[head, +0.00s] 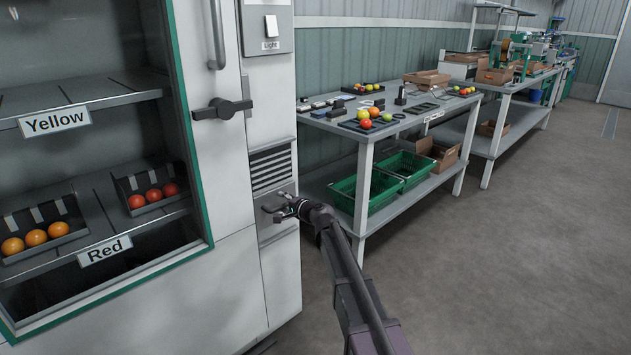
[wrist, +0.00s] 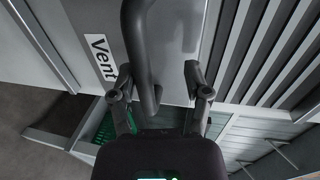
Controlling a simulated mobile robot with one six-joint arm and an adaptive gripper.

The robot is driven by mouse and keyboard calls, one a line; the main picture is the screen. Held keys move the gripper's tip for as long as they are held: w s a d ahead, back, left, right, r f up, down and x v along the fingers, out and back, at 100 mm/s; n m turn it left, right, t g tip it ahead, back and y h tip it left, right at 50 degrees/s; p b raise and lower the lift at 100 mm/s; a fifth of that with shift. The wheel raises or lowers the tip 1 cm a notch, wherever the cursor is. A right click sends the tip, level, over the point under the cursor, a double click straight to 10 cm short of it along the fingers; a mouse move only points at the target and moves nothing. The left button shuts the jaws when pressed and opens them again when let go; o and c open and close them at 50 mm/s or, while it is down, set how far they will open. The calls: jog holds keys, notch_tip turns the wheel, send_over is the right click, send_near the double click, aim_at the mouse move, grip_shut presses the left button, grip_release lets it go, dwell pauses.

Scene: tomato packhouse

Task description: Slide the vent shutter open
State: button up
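The vent's slats (head: 270,168) show on the front of the white cabinet, with the grey shutter plate (head: 284,190) just below them. A dark handle (head: 271,209) stands out from the plate. In the wrist view the curved handle (wrist: 146,60) reaches down between my fingers, in front of the plate (wrist: 180,25) with its "Vent" label (wrist: 100,57). My gripper (wrist: 160,98) is open, with a finger on each side of the handle and a wider gap on the right. In the head view my gripper (head: 287,206) is at the handle, which it partly hides.
The cabinet's dark latch (head: 222,109) and a light switch panel (head: 270,28) sit above the vent. A table (head: 362,136) with trays of tomatoes and green crates (head: 372,192) on its lower shelf stands close on the right. The floor (head: 480,270) in front is clear.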

jog(key=shift+r+p, duration=4.55)
jog(key=shift+r, duration=0.35)
jog(key=s+d+r+n+g+p, duration=0.1)
jog(key=s+d+r+n+p, duration=0.1)
jog(key=s, duration=0.4)
jog(key=s+d+r+n+g+h+p, duration=0.1)
jog(key=s+d+r+g+p, duration=0.1)
jog(key=s+d+p, duration=0.2)
jog(key=s+d+r+n+g+h+p, duration=0.1)
jog(key=s+d+r+n+g+p, duration=0.1)
jog(key=s+p, duration=0.5)
jog(key=shift+s+d+r+n+p, duration=0.25)
jog(key=shift+s+d, duration=0.5)
jog(key=shift+s, duration=0.65)
jog(key=shift+f, duration=0.1)
